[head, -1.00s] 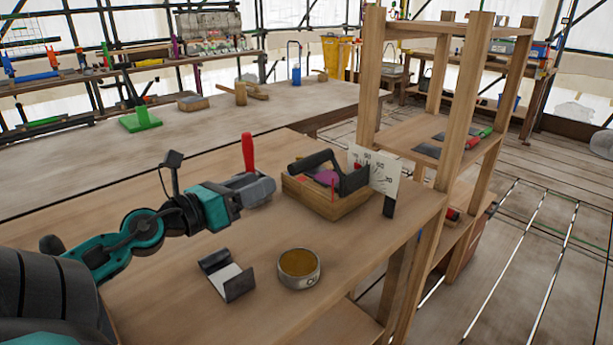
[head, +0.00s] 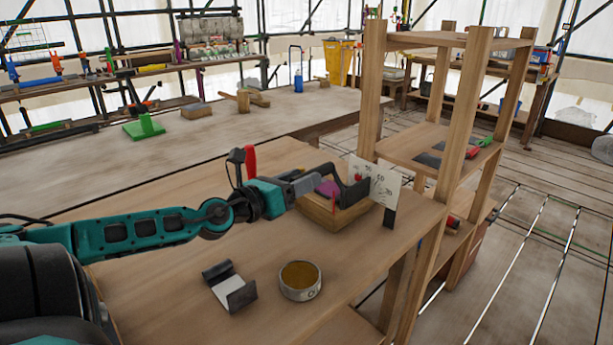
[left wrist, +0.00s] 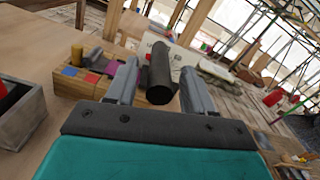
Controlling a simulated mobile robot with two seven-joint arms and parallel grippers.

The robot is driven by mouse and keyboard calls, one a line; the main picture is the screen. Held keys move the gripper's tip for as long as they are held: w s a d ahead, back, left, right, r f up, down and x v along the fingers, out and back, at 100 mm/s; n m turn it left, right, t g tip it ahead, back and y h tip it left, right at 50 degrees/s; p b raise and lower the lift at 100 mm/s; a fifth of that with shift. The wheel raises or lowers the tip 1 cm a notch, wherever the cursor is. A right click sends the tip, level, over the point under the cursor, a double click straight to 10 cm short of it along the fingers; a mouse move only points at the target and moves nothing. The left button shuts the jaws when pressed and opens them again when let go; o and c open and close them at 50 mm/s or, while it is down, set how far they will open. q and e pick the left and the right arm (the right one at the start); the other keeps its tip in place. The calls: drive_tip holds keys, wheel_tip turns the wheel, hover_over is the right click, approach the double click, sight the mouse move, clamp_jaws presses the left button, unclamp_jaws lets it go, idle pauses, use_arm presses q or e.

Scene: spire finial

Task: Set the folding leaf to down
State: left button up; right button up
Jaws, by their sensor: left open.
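A wooden box (head: 330,212) stands near the table's far right corner, with a dark upright and bar (head: 353,190) on it. I cannot tell for sure which part is the folding leaf. My left gripper (head: 312,180) is open over the box's left side, partly covering the bar. In the left wrist view, the bar's dark round end (left wrist: 161,92) shows between the two open fingers (left wrist: 160,70), with no clear contact. Colored blocks (left wrist: 82,70) sit in the box there. My right gripper is not in view.
A white card with numbers (head: 377,184) stands behind the box. A round tin (head: 300,281) and a black-and-white folded piece (head: 230,287) lie at the table's front. A red-handled tool (head: 250,160) stands behind my arm. A wooden shelf (head: 465,110) rises at right.

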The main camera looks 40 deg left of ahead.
use_arm(q)
drive_tip(key=shift+w+d, duration=0.1)
drive_tip(key=shift+w, duration=0.9)
drive_tip(key=shift+c, duration=0.2)
clamp_jaws()
